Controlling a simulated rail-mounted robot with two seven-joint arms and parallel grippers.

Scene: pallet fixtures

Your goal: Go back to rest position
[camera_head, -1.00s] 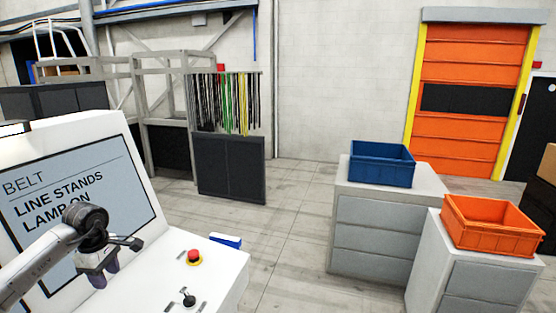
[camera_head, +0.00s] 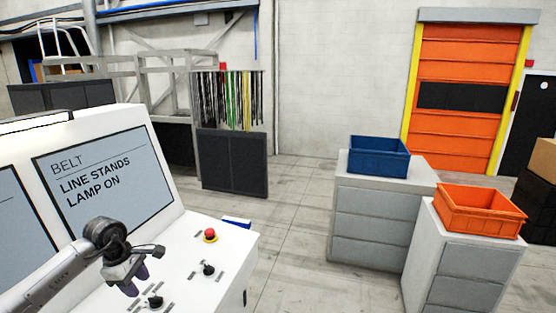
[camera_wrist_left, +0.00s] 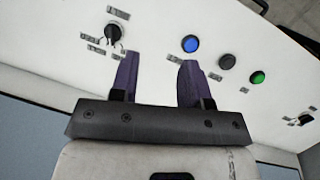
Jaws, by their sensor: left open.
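My left gripper (camera_head: 134,282) is over the white control console (camera_head: 232,262) in the head view, in front of its screen (camera_head: 105,178). The screen reads "BELT", "LINE STANDS", "LAMP ON". In the left wrist view my left gripper (camera_wrist_left: 155,75) has its two purple fingers apart, with nothing between them but the white panel. A black knob (camera_wrist_left: 113,33), a blue button (camera_wrist_left: 190,43), a dark button (camera_wrist_left: 227,61) and a green button (camera_wrist_left: 257,77) are on the panel there. My right gripper is not in view.
A red emergency button (camera_head: 210,234) and a black selector (camera_head: 208,269) stand on the console. A blue crate (camera_head: 378,158) and an orange crate (camera_head: 478,213) sit on grey cabinets to the right. Open floor (camera_head: 293,220) lies between console and cabinets.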

